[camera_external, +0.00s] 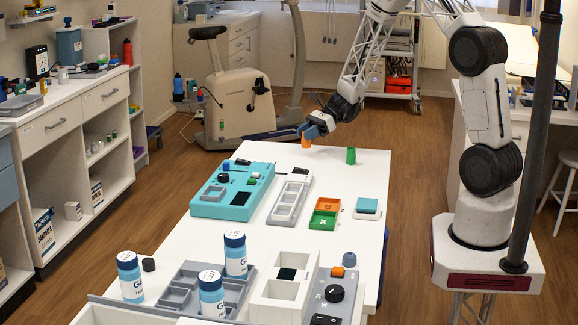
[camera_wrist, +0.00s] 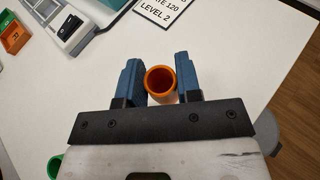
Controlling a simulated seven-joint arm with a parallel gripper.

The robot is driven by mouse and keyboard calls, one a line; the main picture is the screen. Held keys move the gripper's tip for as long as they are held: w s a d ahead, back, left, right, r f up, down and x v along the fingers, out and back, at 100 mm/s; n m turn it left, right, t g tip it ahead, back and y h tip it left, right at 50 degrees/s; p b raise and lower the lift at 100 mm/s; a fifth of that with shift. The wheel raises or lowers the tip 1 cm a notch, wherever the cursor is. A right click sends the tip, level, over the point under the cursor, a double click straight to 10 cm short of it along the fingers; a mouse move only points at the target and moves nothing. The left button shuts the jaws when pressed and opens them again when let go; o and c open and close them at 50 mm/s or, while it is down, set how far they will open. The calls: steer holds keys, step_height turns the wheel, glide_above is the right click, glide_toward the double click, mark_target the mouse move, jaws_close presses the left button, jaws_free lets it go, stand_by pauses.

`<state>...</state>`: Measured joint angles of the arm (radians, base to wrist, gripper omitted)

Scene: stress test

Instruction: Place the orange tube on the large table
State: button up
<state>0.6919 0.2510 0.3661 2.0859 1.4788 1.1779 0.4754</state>
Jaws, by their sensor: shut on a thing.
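The orange tube (camera_external: 306,141) is at the far end of the white large table (camera_external: 368,172). My gripper (camera_external: 310,131) is shut on it from above. In the wrist view the orange tube (camera_wrist: 160,82) stands between my two blue fingers, with its open round mouth facing the camera. The bare white top of the large table (camera_wrist: 225,35) spreads around it. I cannot tell whether the tube's bottom touches the table.
A green tube (camera_external: 351,156) stands to the right of the orange one. A teal device (camera_external: 212,205), a grey-white tray (camera_external: 290,201) and orange and green bins (camera_external: 325,214) lie nearer. Blue-white bottles (camera_external: 130,277) stand at the front. The table's far end is mostly bare.

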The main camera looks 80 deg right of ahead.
steer(key=shift+f, duration=1.45)
steer(key=shift+f, duration=0.2)
steer(key=o, duration=0.9)
steer(key=shift+r, duration=0.2)
steer(key=shift+v, duration=6.05)
